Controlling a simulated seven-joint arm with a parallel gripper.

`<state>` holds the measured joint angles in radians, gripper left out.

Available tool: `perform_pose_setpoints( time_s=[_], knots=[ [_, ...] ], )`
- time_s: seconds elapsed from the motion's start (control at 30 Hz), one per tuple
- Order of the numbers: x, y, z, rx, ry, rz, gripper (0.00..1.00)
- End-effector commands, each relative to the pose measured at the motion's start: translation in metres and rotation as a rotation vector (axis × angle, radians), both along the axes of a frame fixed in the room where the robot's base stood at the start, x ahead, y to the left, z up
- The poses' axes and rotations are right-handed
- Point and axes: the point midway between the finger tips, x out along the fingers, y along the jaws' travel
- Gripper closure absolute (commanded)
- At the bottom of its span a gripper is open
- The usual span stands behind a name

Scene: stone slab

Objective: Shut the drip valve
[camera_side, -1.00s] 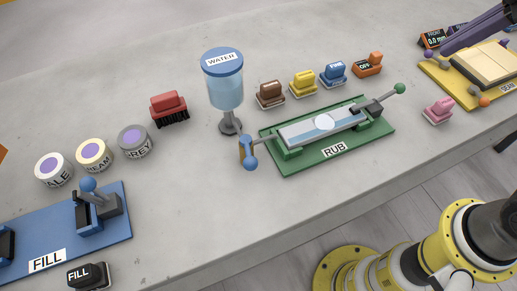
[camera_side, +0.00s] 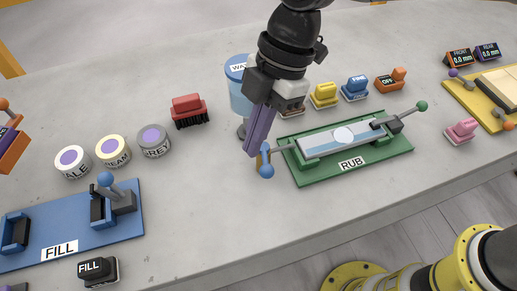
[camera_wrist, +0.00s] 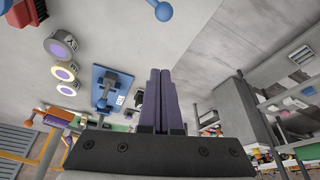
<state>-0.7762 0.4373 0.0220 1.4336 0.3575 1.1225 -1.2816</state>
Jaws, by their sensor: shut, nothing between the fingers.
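The drip valve (camera_side: 266,160) is at the water tank's front, beside the green RUB board's left end. Its blue lever points down toward the front edge and ends in a ball, which also shows at the top of the wrist view (camera_wrist: 163,11). The water tank (camera_side: 238,100) has a blue lid and is partly hidden behind my gripper. My gripper (camera_side: 251,153) has its purple fingers shut and empty, pointing down just left of the valve lever. I cannot tell from the side view whether they touch it. In the wrist view the fingertips (camera_wrist: 160,70) lie below the ball, apart from it in the picture.
The green RUB board (camera_side: 350,167) stands just right of the valve. A red brush (camera_side: 188,108) and several round jars (camera_side: 154,141) are to the left. The blue FILL board (camera_side: 75,225) is at front left. The slab in front of the valve is clear.

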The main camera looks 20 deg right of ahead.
Motion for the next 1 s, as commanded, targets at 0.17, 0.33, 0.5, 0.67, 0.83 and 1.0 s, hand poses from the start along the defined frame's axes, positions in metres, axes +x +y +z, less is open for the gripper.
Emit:
perform_pose_setpoints(
  time_s=[0.17, 0.33, 0.5, 0.67, 0.83, 1.0],
  knots=[
    [-0.004, 0.007, -0.026, -0.005, 0.004, 0.000, 1.00],
    [-0.008, 0.018, -0.058, -0.005, 0.004, 0.000, 1.00],
    [-0.012, 0.029, -0.089, -0.006, 0.004, -0.001, 1.00],
    [-0.003, 0.008, -0.092, -0.001, 0.001, -0.006, 1.00],
    [0.002, -0.005, -0.095, -0.001, 0.000, -0.005, 1.00],
    [0.003, -0.008, -0.096, -0.001, 0.001, -0.003, 1.00]
  ],
)
